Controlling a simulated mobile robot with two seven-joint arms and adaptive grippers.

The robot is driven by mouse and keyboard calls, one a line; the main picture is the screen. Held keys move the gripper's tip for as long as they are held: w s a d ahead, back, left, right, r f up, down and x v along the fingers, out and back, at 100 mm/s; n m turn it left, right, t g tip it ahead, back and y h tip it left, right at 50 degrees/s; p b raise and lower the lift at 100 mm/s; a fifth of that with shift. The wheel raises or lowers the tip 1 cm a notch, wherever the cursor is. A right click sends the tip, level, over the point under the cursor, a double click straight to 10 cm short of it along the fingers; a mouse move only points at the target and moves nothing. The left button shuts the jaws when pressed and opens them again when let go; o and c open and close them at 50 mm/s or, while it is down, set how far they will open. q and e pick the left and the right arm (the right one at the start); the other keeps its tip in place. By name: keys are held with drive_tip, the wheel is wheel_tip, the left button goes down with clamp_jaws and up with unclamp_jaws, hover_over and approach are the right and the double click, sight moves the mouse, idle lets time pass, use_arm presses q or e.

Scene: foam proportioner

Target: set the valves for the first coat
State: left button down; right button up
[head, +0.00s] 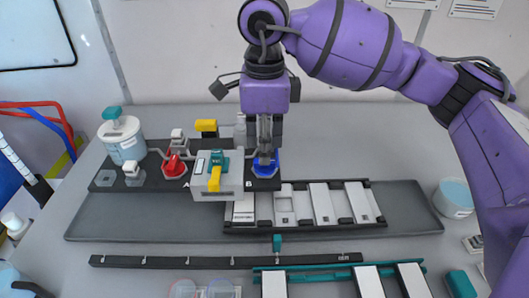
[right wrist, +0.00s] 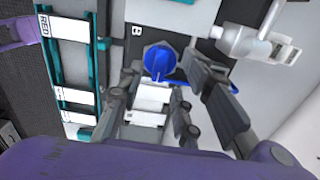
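My right gripper (head: 265,150) points down over the blue valve knob (head: 267,165) by the letter B. In the right wrist view the fingers are spread, with the blue knob (right wrist: 159,62) between their tips and gaps on both sides. A blue lever or handle end shows beside it. The red valve knob (head: 174,165) sits at left by the letter A. Between them a pale block (head: 205,186) carries a teal and yellow handle (head: 215,171). My left gripper is out of view.
A teal-lidded canister (head: 122,138) stands at the left end, and a yellow-handled part (head: 207,127) behind the block. A rack of white cards (head: 321,204) lies right of the block. A tub (head: 453,197) stands at far right. The grey tray is bare towards its right end.

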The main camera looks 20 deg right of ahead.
wheel_tip(320, 180, up, 9)
idle(0.3)
idle(0.4)
